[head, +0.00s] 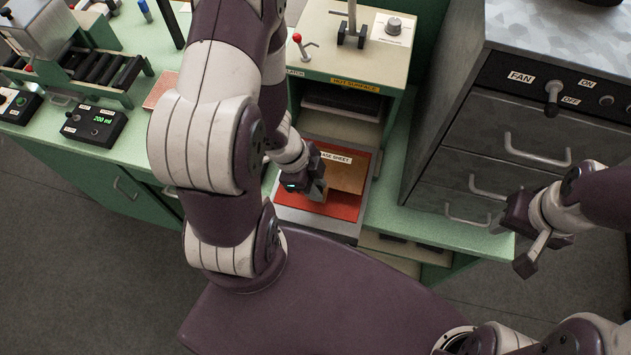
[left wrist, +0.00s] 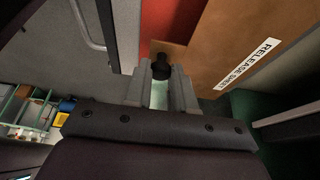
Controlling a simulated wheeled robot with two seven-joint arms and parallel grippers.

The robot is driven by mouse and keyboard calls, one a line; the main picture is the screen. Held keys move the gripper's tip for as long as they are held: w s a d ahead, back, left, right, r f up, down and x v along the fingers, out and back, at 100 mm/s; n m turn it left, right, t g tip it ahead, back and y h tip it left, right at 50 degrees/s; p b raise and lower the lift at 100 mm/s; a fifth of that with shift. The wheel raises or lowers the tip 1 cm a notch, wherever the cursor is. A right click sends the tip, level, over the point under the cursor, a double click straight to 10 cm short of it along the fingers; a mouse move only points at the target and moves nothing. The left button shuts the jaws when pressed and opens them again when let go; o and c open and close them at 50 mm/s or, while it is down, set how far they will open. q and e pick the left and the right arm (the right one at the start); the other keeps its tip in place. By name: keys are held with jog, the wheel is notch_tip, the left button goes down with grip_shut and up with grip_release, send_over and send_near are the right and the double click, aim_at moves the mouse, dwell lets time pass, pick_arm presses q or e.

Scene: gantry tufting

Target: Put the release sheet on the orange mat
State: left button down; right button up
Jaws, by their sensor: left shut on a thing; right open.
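The release sheet (head: 349,178) is a brown sheet with a white "RELEASE SHEET" label, and it also fills the upper right of the left wrist view (left wrist: 236,32). It overlaps part of the orange mat (head: 343,209), which shows red-orange around it and in the left wrist view (left wrist: 170,22). My left gripper (head: 318,191) is shut on the sheet's small black tab at its near-left edge. I cannot tell whether the sheet rests on the mat or hovers above it. My right gripper (head: 512,243) is open and empty, off to the right.
The mat lies on a pale tray (head: 318,224) in front of the press marked "HOT SURFACE" (head: 355,83). A grey cabinet with a fan switch (head: 551,92) stands close on the right. A control box (head: 94,122) and a roller rack (head: 100,68) stand at left.

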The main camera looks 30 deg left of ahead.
pick_arm(q)
jog(key=shift+f+b, duration=0.45)
jog(key=shift+f, duration=0.1)
jog(key=c, duration=0.9)
grip_release()
jog(key=shift+o, duration=0.2)
